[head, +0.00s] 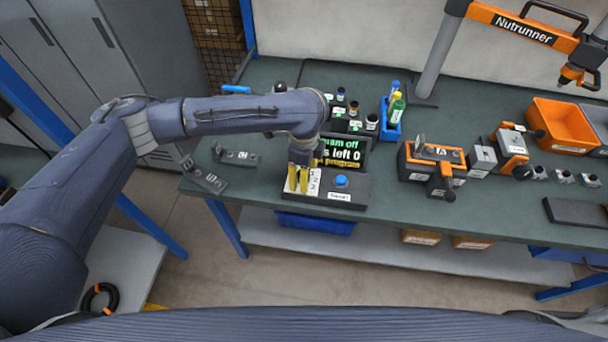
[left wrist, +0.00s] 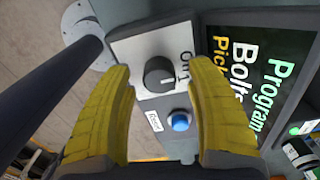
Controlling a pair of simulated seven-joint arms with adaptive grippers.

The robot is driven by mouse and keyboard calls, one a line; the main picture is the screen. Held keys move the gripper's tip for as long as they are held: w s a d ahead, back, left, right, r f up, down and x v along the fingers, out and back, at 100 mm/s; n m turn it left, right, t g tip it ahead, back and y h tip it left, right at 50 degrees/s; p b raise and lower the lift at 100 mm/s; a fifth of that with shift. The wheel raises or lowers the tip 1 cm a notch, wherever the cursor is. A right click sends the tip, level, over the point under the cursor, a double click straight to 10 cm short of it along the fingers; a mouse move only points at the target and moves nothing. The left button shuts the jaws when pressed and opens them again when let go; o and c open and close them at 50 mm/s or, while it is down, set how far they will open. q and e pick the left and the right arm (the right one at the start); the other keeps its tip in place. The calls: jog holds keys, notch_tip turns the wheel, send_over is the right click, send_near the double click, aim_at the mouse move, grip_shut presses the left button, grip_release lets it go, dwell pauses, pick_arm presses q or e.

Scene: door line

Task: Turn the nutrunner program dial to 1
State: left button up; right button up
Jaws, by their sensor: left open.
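The program dial (left wrist: 160,75) is a round black knob on a white plate (left wrist: 132,50). Its pale pointer mark faces the lettering on the plate's right side in the left wrist view, partly readable as "Off". My left gripper (head: 298,180) has yellow fingers and is open above the dial. In the left wrist view its fingers (left wrist: 160,115) stand on either side of the dial, apart from it. In the head view the gripper hides the dial. The screen (head: 343,152) shows the program off and 0 bolts left. The nutrunner (head: 525,28) hangs at the upper right. My right gripper is not in view.
A blue button (head: 341,181) sits on the same box, right of the dial plate. An orange clamp fixture (head: 436,153) stands further right on the green bench. Small bottles and a blue bin (head: 390,128) are behind the screen. Dark numbered brackets (head: 236,157) lie to the left.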

pick_arm(q)
jog(key=shift+f, duration=0.45)
grip_shut()
dwell(0.3)
